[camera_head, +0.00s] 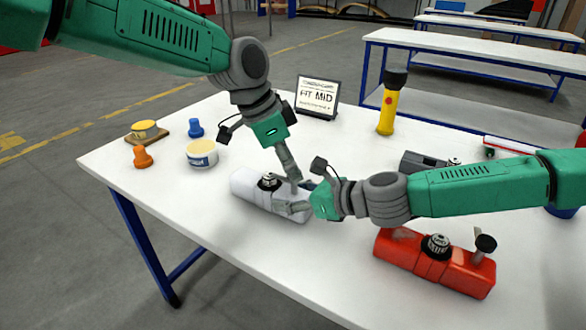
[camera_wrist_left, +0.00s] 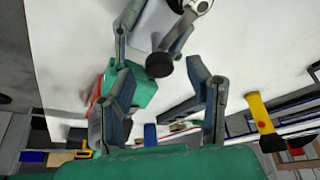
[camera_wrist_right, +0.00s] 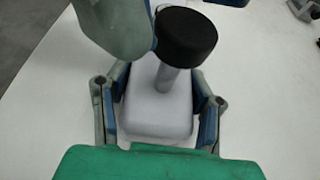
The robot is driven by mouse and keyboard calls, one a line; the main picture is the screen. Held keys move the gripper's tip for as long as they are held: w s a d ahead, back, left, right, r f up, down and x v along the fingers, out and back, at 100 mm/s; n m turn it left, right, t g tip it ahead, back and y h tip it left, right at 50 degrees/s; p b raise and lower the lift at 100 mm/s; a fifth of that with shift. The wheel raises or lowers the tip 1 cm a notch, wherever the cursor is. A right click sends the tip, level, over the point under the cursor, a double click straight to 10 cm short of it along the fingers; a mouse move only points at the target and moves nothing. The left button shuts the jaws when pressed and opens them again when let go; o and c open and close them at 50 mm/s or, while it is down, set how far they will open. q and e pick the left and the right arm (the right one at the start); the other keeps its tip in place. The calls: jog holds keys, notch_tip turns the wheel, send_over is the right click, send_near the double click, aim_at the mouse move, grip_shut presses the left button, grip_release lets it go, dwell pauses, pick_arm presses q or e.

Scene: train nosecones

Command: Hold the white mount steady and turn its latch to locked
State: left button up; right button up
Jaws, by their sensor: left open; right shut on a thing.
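The white mount (camera_head: 243,183) lies on the table with a dark dial (camera_head: 269,182) on top. My right gripper (camera_head: 296,207) is shut on the mount's right end; in the right wrist view the fingers flank the white body (camera_wrist_right: 155,112). The latch's black round knob (camera_wrist_right: 185,37) stands above that end on a pale stem. My left gripper (camera_head: 292,178) is open above the same end. In the left wrist view the knob (camera_wrist_left: 159,65) shows between its spread fingers. I cannot tell whether they touch it. The grippers hide the latch in the head view.
A red mount (camera_head: 430,262) with its own knob lies at the front right. A sign (camera_head: 318,97), a yellow flashlight (camera_head: 389,108) and a dark grey object (camera_head: 424,162) stand behind. A tub (camera_head: 202,154), a blue knob (camera_head: 196,128) and an orange knob (camera_head: 142,156) are left.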

jog(key=shift+d+f, duration=0.1)
jog(key=shift+f, duration=0.1)
pick_arm(q)
jog(key=v, duration=1)
jog(key=shift+r, duration=0.25)
pick_arm(e)
jog(key=o, duration=1.4)
pick_arm(q)
jog(key=shift+w+f, duration=0.1)
pick_arm(e)
jog(key=shift+w, duration=0.1)
jog(key=shift+r, duration=0.15)
